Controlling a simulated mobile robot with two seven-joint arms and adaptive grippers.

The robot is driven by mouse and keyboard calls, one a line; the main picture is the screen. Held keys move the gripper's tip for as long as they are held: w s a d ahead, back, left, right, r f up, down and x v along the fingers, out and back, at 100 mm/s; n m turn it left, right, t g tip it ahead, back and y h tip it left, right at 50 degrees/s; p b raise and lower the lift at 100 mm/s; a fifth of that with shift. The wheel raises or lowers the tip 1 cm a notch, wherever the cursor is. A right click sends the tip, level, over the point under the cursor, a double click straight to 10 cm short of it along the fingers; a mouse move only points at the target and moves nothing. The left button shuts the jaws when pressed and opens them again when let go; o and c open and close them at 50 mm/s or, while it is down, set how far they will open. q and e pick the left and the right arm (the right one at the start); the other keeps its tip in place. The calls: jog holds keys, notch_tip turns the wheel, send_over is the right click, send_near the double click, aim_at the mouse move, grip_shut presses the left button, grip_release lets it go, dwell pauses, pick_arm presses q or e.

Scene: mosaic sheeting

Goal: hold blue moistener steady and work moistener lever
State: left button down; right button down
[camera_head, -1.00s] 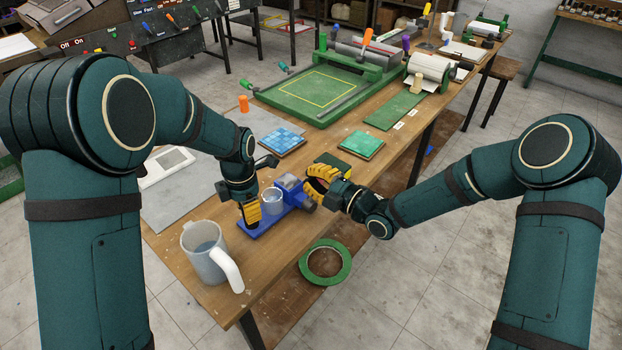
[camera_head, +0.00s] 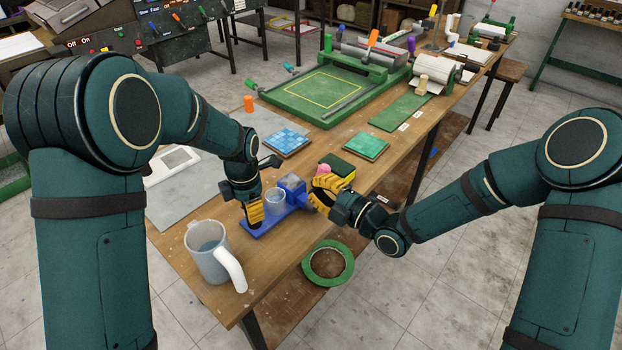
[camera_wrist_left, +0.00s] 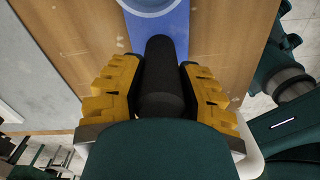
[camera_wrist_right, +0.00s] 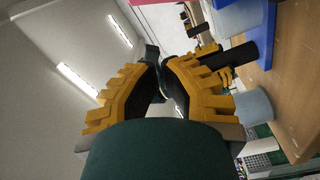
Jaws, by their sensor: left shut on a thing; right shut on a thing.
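The blue moistener (camera_head: 262,226) stands near the table's front edge, with a clear round cup (camera_head: 275,201) on its base and a blue block (camera_head: 292,186) at its far end. My left gripper (camera_head: 255,213) is shut on a black upright grip (camera_wrist_left: 158,70) at the base's near end; the cup's edge shows just beyond in the left wrist view. My right gripper (camera_head: 318,192) is at the moistener's right end. It is shut on a small dark piece (camera_wrist_right: 152,54), apparently the lever; the fingers hide most of it. A pink rounded thing (camera_head: 323,170) shows behind this gripper.
A mug (camera_head: 206,254) stands close to my left gripper. Blue tiles (camera_head: 287,140), green tiles (camera_head: 366,145) and a dark green block (camera_head: 337,163) lie behind. A green press (camera_head: 325,95) stands farther back.

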pick_arm(q)
jog(key=shift+d, duration=0.1)
pick_arm(e)
jog(key=v, duration=0.5)
jog(key=shift+s+d, duration=0.25)
pick_arm(q)
jog(key=c, duration=0.6)
grip_release()
